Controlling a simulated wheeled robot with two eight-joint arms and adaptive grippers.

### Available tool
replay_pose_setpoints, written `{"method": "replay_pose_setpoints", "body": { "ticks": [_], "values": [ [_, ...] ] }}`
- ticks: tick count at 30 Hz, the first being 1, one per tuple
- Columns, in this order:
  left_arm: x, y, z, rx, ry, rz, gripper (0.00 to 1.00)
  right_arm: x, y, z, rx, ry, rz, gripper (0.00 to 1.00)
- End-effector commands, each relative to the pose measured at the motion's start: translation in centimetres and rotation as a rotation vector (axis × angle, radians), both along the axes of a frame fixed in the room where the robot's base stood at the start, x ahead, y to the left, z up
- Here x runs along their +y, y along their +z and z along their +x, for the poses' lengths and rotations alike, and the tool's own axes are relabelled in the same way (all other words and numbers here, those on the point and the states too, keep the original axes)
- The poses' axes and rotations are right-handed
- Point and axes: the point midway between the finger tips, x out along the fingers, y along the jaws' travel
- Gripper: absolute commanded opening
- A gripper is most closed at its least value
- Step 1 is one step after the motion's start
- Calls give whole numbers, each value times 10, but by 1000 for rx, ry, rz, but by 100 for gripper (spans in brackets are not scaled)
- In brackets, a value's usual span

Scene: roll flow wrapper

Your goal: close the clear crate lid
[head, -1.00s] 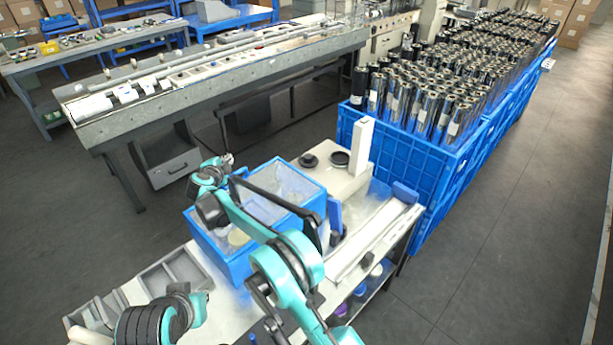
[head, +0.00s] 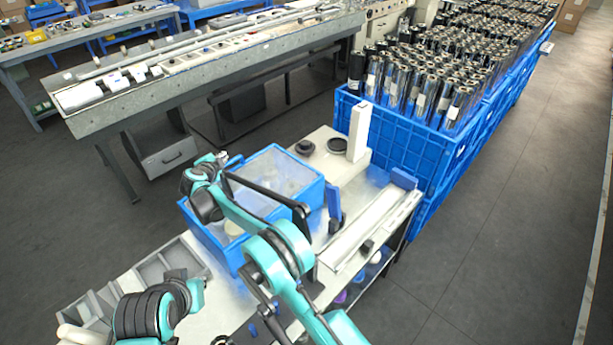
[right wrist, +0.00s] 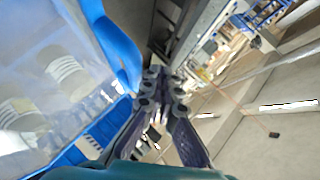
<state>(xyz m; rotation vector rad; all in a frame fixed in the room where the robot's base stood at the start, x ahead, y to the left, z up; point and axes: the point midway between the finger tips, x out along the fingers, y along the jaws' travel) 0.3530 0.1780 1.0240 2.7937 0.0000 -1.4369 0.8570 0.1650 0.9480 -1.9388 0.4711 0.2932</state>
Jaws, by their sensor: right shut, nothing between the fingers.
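The blue crate (head: 222,255) stands on the workbench, with a pale roll (head: 233,228) visible inside its near left part. Its clear panel with a blue rim (head: 283,172) shows over the far right part; I cannot tell whether this lid is fully down. My right arm crosses in front and hides part of both. My right gripper (head: 221,158) is shut and empty at the far left side of the crate. In the right wrist view my right gripper (right wrist: 160,78) is beside a blue rim (right wrist: 121,45), with white rolls behind clear plastic at left. My left gripper is not in view.
A grey divided tray (head: 165,268) lies left of the crate. A white post (head: 359,132) and black round parts (head: 338,145) stand behind it at right. Big blue bins (head: 400,135) of shiny rolls are beyond. A long machine (head: 200,70) stands at the back.

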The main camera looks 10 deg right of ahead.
Motion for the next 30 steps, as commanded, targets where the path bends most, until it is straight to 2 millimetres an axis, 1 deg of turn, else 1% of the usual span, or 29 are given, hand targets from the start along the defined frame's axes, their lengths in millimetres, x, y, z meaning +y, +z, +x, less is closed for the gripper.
{"method": "replay_pose_setpoints", "body": {
  "ticks": [2,5,8,15,18,21,24,28,30],
  "values": [
    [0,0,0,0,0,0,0,0,1,-1,0,0,0,0],
    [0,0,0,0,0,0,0,3,5,-8,0,2,0,0],
    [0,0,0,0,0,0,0,6,11,-23,1,1,0,0],
    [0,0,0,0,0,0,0,16,33,-71,0,3,-1,0],
    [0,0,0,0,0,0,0,19,40,-87,1,1,0,0],
    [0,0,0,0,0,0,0,22,45,-99,0,1,0,0],
    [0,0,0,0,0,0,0,22,48,-105,0,1,0,0],
    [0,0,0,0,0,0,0,22,51,-107,-3,0,0,0],
    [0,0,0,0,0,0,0,18,59,-104,-20,5,-4,0]
  ]
}}
